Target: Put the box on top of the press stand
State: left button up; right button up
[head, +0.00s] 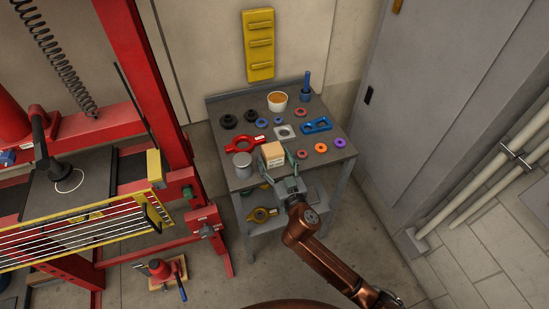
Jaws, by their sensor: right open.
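The box (273,151) is a small tan block. It stands on the front part of a grey work table, among small parts. My right gripper (280,165) is at the table's front edge, with its fingers open around or just beside the box; I cannot tell whether they touch it. The red press stand (135,75) is at the left, with a dark plate (98,170) on its bed and a black-handled part standing on it. My left gripper does not show.
The grey table (222,140) also holds a grey can (243,165), a red part (241,144), a blue bracket (316,125), a white cup (277,101) and several rings. A yellow-framed guard (85,232) fronts the press. A grey cabinet (430,80) is at right.

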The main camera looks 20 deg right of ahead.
jog(key=s+p, duration=0.1)
jog(key=s, duration=1.1)
jog(key=shift+d+r, duration=0.15)
jog(key=shift+d, duration=0.05)
jog(key=s+d+f+n+g, duration=0.1)
jog(key=d+f+g, duration=0.15)
jog(key=f, duration=1.35)
jog(key=s+d+f+n+g, duration=0.15)
jog(key=f+g, duration=0.25)
jog(key=f, duration=1.1)
jog(key=s+d+f+g, duration=0.25)
jog(key=s+f, duration=0.35)
jog(key=f, duration=0.4)
jog(key=s+d+f+g, duration=0.1)
jog(key=s+d+f, duration=0.2)
jog(key=s+f, duration=0.5)
jog(key=s+d+f+g+h, duration=0.1)
jog(key=s+d+f+g, duration=0.25)
jog(key=s+f, duration=1.35)
jog(key=s+f+g, duration=0.2)
jog(key=s, duration=1.1)
jog(key=s+d+f+m+g, duration=0.1)
jog(key=s+f+g, duration=0.1)
jog(key=s, duration=1)
jog(key=shift+s+d+f+g, duration=0.25)
jog(key=shift+s+f+g, duration=0.1)
jog(key=shift+f, duration=0.25)
